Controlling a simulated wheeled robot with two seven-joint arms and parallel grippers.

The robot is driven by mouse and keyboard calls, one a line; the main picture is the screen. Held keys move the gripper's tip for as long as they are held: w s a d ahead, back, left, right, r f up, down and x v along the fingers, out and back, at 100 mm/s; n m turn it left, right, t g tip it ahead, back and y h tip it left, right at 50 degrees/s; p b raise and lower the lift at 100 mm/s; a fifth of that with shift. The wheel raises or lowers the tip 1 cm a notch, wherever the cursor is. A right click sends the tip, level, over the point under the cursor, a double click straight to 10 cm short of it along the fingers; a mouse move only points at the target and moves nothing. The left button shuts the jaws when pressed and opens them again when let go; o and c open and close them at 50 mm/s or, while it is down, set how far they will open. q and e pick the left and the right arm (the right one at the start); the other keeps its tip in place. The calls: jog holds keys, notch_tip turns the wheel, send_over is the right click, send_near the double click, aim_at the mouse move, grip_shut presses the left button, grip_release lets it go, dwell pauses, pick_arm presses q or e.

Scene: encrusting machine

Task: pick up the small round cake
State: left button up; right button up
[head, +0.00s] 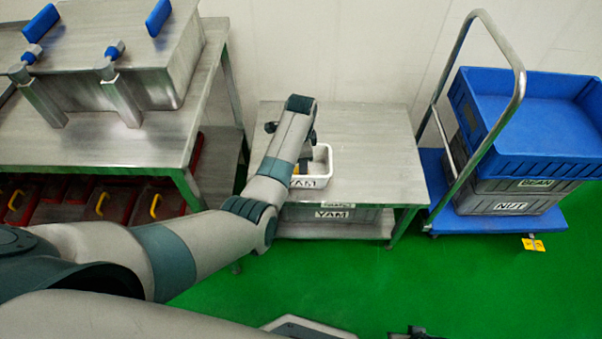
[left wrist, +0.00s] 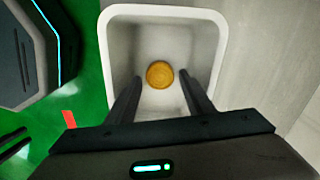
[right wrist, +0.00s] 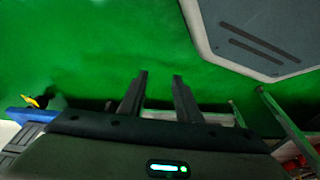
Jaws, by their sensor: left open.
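The small round cake (left wrist: 159,74) is golden brown and lies on the floor of a white bin (left wrist: 121,45) in the left wrist view. The bin, labelled YAM, also shows in the head view (head: 325,165) on a low metal table. My left gripper (left wrist: 160,77) is open, with its fingers reaching into the bin. The fingertips are on either side of the cake with visible gaps; their exact height above it cannot be told. My left arm hides part of the bin in the head view. My right gripper (right wrist: 160,75) is open and empty above the green floor.
The low metal table (head: 375,130) has bare top to the right of the bin. A grey YAM crate (head: 365,216) is beneath. A blue trolley (head: 440,190) with stacked crates stands right. A metal table (head: 95,150) with a machine stands left.

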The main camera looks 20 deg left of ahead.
pick_arm(q)
jog(key=shift+f, duration=0.9)
pick_arm(e)
jog(key=shift+v, duration=0.8)
pick_arm(q)
jog(key=c, duration=0.8)
pick_arm(e)
jog(key=shift+w+a+f, duration=0.1)
pick_arm(q)
jog(key=shift+r, duration=0.1)
